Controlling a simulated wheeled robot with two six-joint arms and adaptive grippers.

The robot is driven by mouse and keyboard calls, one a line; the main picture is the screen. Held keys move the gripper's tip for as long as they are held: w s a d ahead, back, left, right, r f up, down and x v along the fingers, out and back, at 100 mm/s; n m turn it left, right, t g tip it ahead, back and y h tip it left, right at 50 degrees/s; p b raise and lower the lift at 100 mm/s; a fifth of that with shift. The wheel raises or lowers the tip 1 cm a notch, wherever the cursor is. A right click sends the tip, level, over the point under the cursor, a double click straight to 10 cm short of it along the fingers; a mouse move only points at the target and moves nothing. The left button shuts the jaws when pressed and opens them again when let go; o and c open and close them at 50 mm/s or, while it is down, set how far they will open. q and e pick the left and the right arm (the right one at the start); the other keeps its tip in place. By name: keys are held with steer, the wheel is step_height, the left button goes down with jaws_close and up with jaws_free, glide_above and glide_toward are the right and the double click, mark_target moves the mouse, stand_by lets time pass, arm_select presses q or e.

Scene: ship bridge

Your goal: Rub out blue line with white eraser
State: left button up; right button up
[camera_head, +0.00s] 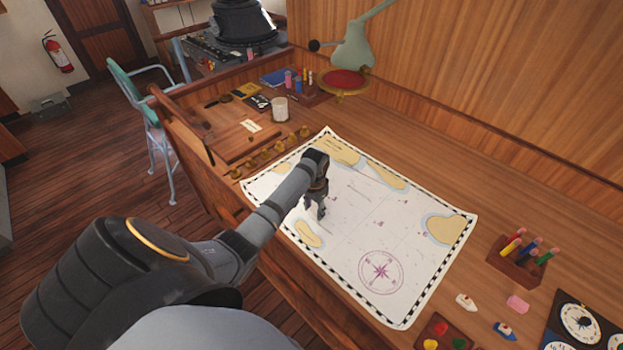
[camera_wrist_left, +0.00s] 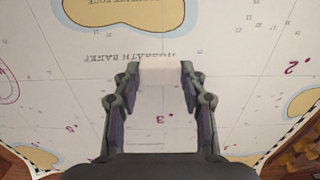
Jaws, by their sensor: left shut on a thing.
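My left gripper (camera_head: 317,208) is over the left middle part of the paper sea chart (camera_head: 375,215). In the left wrist view, its two fingers (camera_wrist_left: 160,88) are shut on the white eraser (camera_wrist_left: 162,76), a pale block between the fingertips. The eraser is right at the chart's surface; I cannot tell whether it touches. The lettering of a place name lies beside it. I make out no blue line on the chart in either view; the arm and gripper hide part of the sheet. My right gripper is not in view.
A wooden holder with coloured markers (camera_head: 517,262), a pink block (camera_head: 517,304) and small toy boats (camera_head: 466,301) stand right of the chart. A green lamp (camera_head: 352,55) stands at the back. A white cup (camera_head: 280,109) and several brass pieces (camera_head: 265,155) lie beyond the chart's left edge.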

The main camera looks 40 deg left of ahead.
arm_select(q)
steer(key=shift+w+d, duration=0.1)
steer(key=shift+d, duration=0.7)
steer(key=shift+d, duration=0.15)
steer(key=shift+w+d, duration=0.1)
steer(key=shift+d, duration=0.95)
steer(key=shift+w+d, duration=0.1)
steer(key=shift+d, duration=1.05)
steer(key=shift+w+d, duration=0.15)
steer(key=shift+d, duration=1.05)
